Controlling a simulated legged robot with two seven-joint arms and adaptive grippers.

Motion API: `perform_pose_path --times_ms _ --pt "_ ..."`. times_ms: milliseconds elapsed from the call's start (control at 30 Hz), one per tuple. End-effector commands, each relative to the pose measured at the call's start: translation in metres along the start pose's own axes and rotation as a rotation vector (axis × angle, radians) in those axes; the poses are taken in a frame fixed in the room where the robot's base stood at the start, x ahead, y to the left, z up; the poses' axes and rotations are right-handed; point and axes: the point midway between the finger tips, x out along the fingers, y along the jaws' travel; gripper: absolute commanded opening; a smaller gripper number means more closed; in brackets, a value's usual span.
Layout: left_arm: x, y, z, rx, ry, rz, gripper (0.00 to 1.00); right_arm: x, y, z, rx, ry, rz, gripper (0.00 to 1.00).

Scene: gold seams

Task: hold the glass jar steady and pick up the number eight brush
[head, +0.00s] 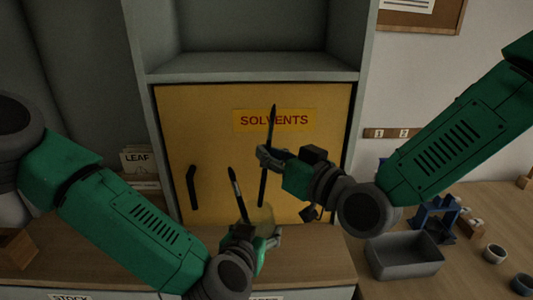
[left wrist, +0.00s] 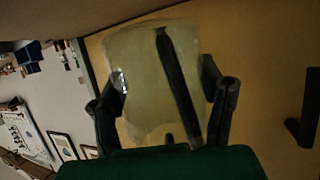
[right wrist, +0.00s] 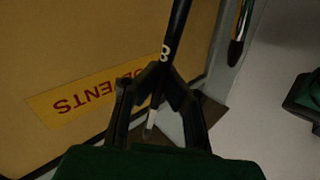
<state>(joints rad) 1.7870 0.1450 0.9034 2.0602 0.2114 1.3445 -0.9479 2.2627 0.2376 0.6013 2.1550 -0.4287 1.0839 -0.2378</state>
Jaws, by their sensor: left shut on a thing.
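The glass jar (head: 264,219), pale and see-through, is between the fingers of my left gripper (head: 262,238), which is shut on it. The left wrist view shows the jar (left wrist: 143,75) large, with a dark brush (left wrist: 177,75) inside; its handle (head: 236,188) rises above the rim in the head view. My right gripper (head: 265,156) is shut on the number eight brush (head: 273,125), above and right of the jar. In the right wrist view a white 8 shows on the brush's dark handle (right wrist: 172,40). The brush appears clear of the jar.
The yellow SOLVENTS cabinet door (head: 215,140) is close behind both grippers, with a dark handle (head: 192,187). The wooden ledge (head: 310,265) below is mostly bare. On the right are a grey bin (head: 405,262), a blue rack (head: 435,215) and small cups (head: 495,253).

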Motion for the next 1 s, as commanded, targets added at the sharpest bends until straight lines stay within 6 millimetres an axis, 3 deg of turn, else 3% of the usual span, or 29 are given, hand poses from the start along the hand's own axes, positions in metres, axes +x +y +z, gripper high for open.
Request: perform_pose_path --times_ms 100,467,500,533,833,1000 --pt "-0.003 0.0 -0.008 0.0 0.001 0.0 0.25 0.0 -0.002 -0.008 0.0 0.0 0.0 0.0" --pt "-0.003 0.0 -0.008 0.0 0.001 0.0 0.25 0.0 -0.002 -0.008 0.0 0.0 0.0 0.0" --pt "-0.003 0.0 -0.008 0.0 0.001 0.0 0.76 0.0 -0.002 -0.008 0.0 0.0 0.0 0.0" --pt "-0.003 0.0 -0.008 0.0 0.001 0.0 0.86 0.0 -0.002 -0.008 0.0 0.0 0.0 0.0" --pt "-0.004 0.0 -0.008 0.0 0.0 0.0 0.87 0.0 -0.002 -0.008 0.0 0.0 0.0 0.0" --pt "-0.021 0.001 -0.008 0.002 0.0 0.003 0.87 0.0 -0.002 -0.008 0.0 0.0 0.0 0.0"
